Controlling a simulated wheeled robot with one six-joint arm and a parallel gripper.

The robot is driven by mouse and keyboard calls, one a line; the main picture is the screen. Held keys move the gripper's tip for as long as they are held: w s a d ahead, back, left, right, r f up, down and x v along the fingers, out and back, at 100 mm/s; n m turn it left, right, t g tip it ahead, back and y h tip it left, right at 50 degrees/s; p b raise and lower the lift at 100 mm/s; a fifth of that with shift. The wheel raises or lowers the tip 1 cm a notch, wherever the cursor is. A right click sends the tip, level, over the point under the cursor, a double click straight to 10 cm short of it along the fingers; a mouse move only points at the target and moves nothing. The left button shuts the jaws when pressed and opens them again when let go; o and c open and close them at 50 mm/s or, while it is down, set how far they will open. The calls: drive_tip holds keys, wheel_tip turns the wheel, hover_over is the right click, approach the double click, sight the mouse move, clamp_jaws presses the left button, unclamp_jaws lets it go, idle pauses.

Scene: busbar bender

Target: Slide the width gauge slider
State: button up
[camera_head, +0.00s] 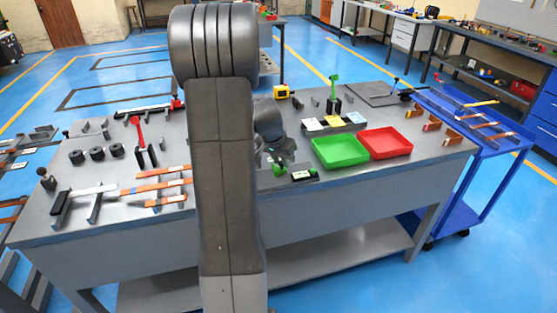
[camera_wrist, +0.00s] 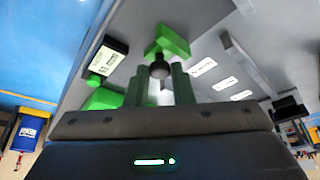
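In the head view the box (camera_head: 304,175) sits near the bench's front edge beside a green part (camera_head: 278,169). My arm hides most of the gripper there. No part is labelled as the slider.
A green tray (camera_head: 340,151) and a red tray (camera_head: 386,143) stand right on the grey bench (camera_head: 370,178). A green-handled tool (camera_head: 334,94) stands behind. Copper bars (camera_head: 160,186) and a red-handled tool (camera_head: 139,136) are left. A blue cart (camera_head: 490,150) is far right.

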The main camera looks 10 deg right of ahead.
drive_tip(key=o, duration=0.4)
drive_tip(key=v, duration=1.4)
drive_tip(key=shift+f, duration=0.1)
drive_tip(key=x, duration=1.4)
drive_tip(key=shift+a, duration=0.65)
